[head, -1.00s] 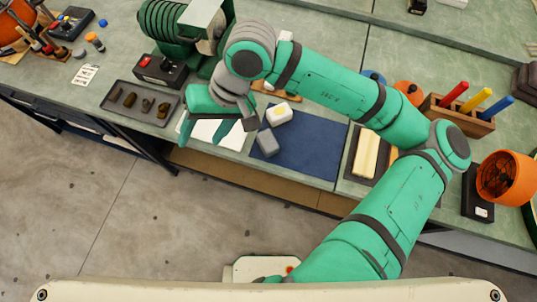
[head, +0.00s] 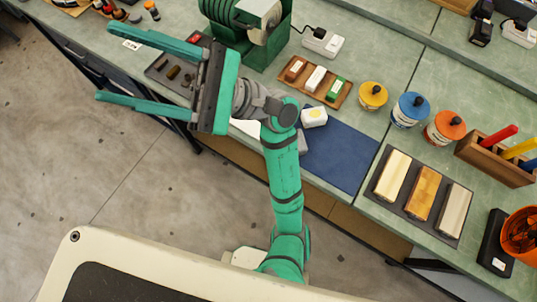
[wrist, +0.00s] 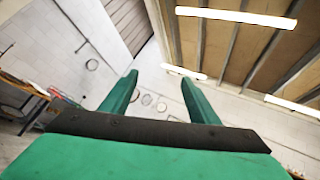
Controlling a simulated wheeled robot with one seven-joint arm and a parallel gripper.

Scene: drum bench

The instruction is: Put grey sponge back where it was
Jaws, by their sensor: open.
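The grey sponge (head: 302,142) lies at the left edge of the blue mat (head: 345,157) in the head view. My arm covers much of it, so only its right side shows. A white block with a yellow spot (head: 314,117) lies just behind it on the mat. My gripper (head: 105,62) is open and empty, raised high with its fingers pointing left, well apart from the sponge. In the wrist view my gripper (wrist: 150,72) has nothing between its fingers, and the sponge is not seen there.
A white sheet (head: 246,128) lies left of the mat, partly hidden by my arm. A dark tray of small pieces (head: 158,70) is partly behind my gripper. A wooden tray of bars (head: 292,74), lidded jars (head: 409,108) and a block tray (head: 375,188) stand right of my arm.

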